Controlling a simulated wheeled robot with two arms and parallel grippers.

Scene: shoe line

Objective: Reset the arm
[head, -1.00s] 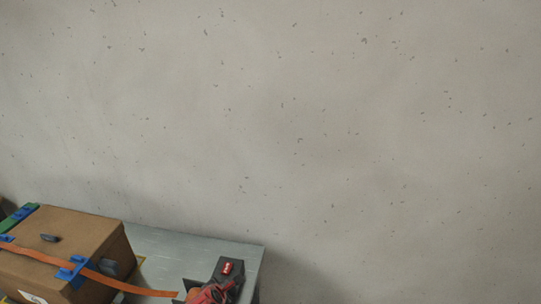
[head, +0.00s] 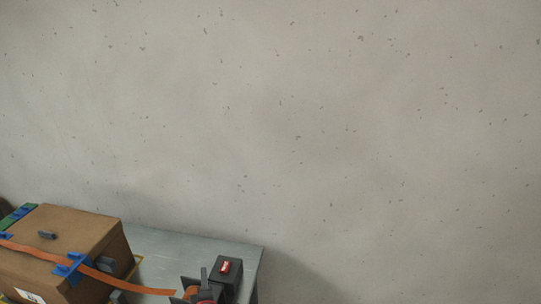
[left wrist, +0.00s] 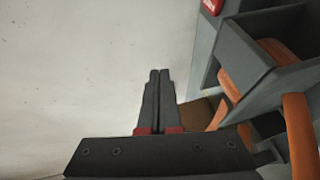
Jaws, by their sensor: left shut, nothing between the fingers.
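My left gripper (head: 204,270) shows at the bottom of the head view, its dark fingers pointing up beside a small black box. In the left wrist view the fingers (left wrist: 159,76) lie together, shut and empty, with red parts at their base. A pale wall lies beyond them. My right gripper is in neither view.
A brown carton (head: 60,236) with blue clips and an orange strap (head: 130,286) stands on a grey metal table (head: 200,252). The black box (head: 227,275) has a red switch. A grey holder (left wrist: 250,60) is close right of my left gripper. The wall is bare.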

